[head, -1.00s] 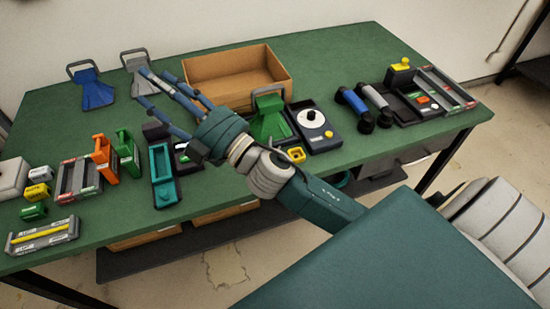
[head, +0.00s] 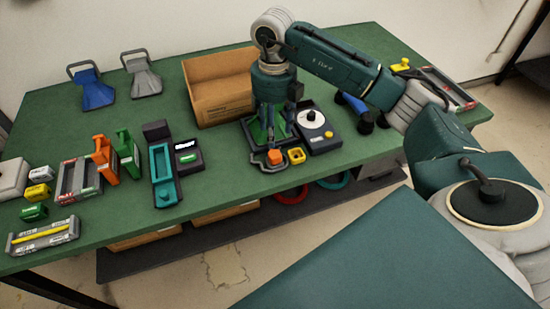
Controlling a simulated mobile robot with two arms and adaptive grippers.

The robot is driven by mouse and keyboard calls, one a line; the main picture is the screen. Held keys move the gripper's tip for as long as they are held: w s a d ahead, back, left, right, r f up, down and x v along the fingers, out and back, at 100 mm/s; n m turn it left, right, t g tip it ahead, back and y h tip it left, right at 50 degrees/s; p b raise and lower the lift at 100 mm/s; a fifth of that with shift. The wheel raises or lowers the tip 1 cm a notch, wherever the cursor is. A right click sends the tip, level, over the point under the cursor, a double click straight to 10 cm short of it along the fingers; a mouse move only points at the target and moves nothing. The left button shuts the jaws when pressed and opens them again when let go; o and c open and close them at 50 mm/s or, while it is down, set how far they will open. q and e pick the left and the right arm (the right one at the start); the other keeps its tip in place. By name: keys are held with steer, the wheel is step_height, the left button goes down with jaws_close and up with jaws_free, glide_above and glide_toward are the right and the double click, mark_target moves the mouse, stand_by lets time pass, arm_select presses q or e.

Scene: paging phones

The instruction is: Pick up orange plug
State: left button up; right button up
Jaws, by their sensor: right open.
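A small orange block (head: 275,157), which looks like the orange plug, is near the table's front edge, with a dark grey piece (head: 265,165) around or beside it. A yellow block with a dark opening (head: 297,155) is just to its right. A taller orange piece with a handle (head: 104,160) stands at the left, beside a green one (head: 127,150). My right gripper (head: 271,135) points down, open, just behind the small orange block and in front of the green handled stand (head: 258,131), which it partly hides. Contact cannot be told. My left gripper is out of view.
An open cardboard box (head: 205,100) stands behind my gripper. A dial unit (head: 318,130) is close on its right. A teal tray (head: 164,175) and a dark device with a lit screen (head: 187,156) stand to the left. Blue (head: 93,93) and grey (head: 145,80) handled stands are behind.

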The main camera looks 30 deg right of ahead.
glide_above(274, 153)
steer(key=f, duration=0.4)
steer(key=shift+s+a+f+p, duration=0.1)
steer(key=shift+s+f+p, duration=0.15)
steer(key=shift+p, duration=0.1)
steer(key=shift+w+f+p, duration=0.15)
steer(key=shift+f+p, duration=0.35)
steer(key=shift+f, duration=0.85)
steer(key=shift+w+f+p, duration=0.1)
steer(key=shift+f+p, duration=0.35)
steer(key=shift+f, duration=0.85)
steer(key=c, duration=1.2)
jaws_close()
steer(key=shift+d+r, duration=0.15)
steer(key=shift+d, duration=0.05)
